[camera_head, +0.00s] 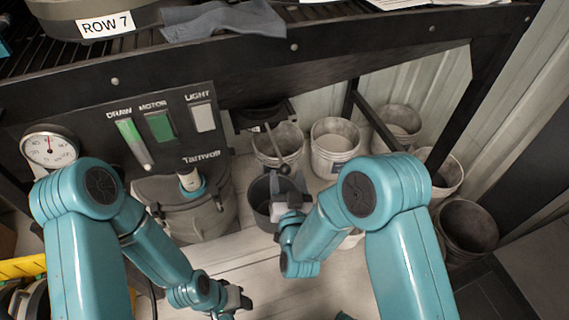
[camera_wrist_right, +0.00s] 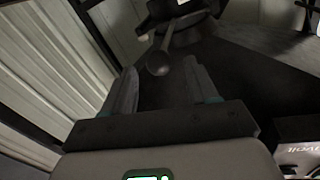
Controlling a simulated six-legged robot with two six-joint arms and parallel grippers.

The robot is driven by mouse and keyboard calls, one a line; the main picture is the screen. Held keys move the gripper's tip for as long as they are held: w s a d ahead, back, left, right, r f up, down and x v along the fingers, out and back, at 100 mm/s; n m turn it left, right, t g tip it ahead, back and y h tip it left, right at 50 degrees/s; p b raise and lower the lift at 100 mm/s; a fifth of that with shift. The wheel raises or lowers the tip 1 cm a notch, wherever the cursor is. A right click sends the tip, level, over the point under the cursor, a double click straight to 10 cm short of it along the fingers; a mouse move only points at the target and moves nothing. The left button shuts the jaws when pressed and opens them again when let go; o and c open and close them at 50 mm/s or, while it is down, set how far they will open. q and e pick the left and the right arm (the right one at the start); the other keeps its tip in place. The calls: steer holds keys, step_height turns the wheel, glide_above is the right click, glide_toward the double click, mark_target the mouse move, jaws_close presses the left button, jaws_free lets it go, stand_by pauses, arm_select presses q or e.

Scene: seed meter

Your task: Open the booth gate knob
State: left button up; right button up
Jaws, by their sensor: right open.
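The booth gate knob (camera_head: 284,168) is a dark ball on the end of a thin lever that hangs from a dark fitting (camera_head: 258,116) under the bench. In the right wrist view the knob (camera_wrist_right: 159,62) shows between the two fingers, near their tips. My right gripper (camera_head: 288,182) is open, just below the knob in the head view, and its fingers (camera_wrist_right: 160,72) stand apart on both sides of it. I cannot tell whether they touch it. My left gripper (camera_head: 240,299) is low in the head view, away from the knob, and its jaws are unclear.
A dark bucket (camera_head: 262,204) stands below the knob, and several pale buckets (camera_head: 336,140) stand behind. A control panel (camera_head: 165,128) and a round gauge (camera_head: 49,147) are at the left. The bench's dark front rail (camera_head: 200,65) runs above the arms.

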mark_target(285, 165)
steer(key=w, duration=0.5)
steer(key=shift+w+a+b, duration=0.15)
steer(key=shift+a+b, duration=0.1)
steer(key=shift+b, duration=0.05)
steer(key=shift+c, duration=0.3)
jaws_close()
steer(key=shift+f, duration=0.1)
